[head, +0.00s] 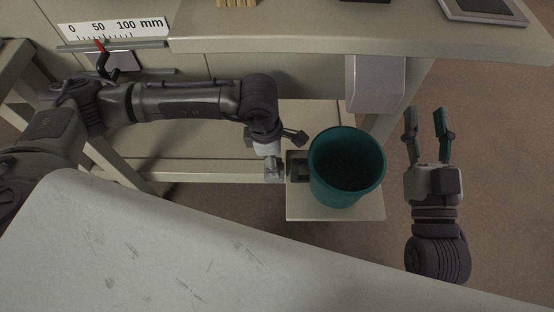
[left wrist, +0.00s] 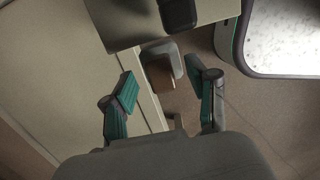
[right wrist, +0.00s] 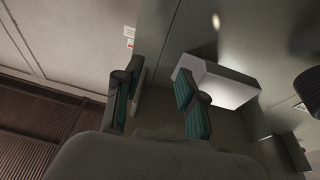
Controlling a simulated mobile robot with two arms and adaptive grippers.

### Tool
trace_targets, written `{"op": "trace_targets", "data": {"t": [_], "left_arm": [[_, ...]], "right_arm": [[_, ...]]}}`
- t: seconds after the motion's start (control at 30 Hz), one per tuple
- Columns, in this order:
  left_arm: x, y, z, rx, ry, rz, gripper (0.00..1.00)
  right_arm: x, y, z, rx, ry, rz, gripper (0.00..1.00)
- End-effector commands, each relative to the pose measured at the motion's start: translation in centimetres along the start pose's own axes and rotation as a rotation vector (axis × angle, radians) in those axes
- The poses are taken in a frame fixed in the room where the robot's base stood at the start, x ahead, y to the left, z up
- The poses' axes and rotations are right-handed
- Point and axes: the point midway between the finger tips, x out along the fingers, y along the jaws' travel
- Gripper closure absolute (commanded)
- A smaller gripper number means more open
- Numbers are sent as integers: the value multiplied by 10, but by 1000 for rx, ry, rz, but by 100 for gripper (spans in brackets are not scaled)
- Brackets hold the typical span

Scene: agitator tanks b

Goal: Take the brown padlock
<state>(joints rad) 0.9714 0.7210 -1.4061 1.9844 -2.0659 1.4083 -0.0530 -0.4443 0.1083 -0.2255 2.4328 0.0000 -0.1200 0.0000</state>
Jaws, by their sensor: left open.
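I cannot make out the brown padlock for certain in any view. In the left wrist view a small brown block (left wrist: 158,73) with a grey edge lies beyond and between my fingertips; I cannot tell whether it is the padlock. My left gripper (head: 283,150) is open and points down beside the teal bin in the head view; its fingers also show apart in the left wrist view (left wrist: 161,76). My right gripper (head: 426,120) is open and empty to the right of the bin, and its spread fingers show in the right wrist view (right wrist: 158,84).
A teal bin (head: 346,190) stands on a pale low ledge (head: 335,213), close to my left gripper. A bench (head: 300,35) runs along the back, with a scale label (head: 113,29) and a red-tipped handle (head: 101,50) at left. A pale worktop (head: 150,260) fills the front. Brown floor (head: 490,150) is clear at right.

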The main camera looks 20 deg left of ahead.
Motion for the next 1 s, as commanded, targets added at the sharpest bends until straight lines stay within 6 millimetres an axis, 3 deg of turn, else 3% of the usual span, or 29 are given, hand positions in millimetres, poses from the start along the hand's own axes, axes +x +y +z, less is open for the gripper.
{"op": "trace_targets", "data": {"t": [0.2, 0.47, 0.83, 1.0], "left_arm": [[14, -8, -2, 3, 0, 0, 42], [15, -9, -2, 3, 0, 1, 42], [14, -8, -2, 2, 0, 1, 100], [14, -8, -2, 2, -1, 1, 100]], "right_arm": [[-2, -4, -26, 7, 165, -9, 60], [-2, -4, -30, 7, 184, -9, 60], [-2, -4, -30, 7, 182, -9, 60], [-2, -4, -30, 7, 182, -10, 60]]}}
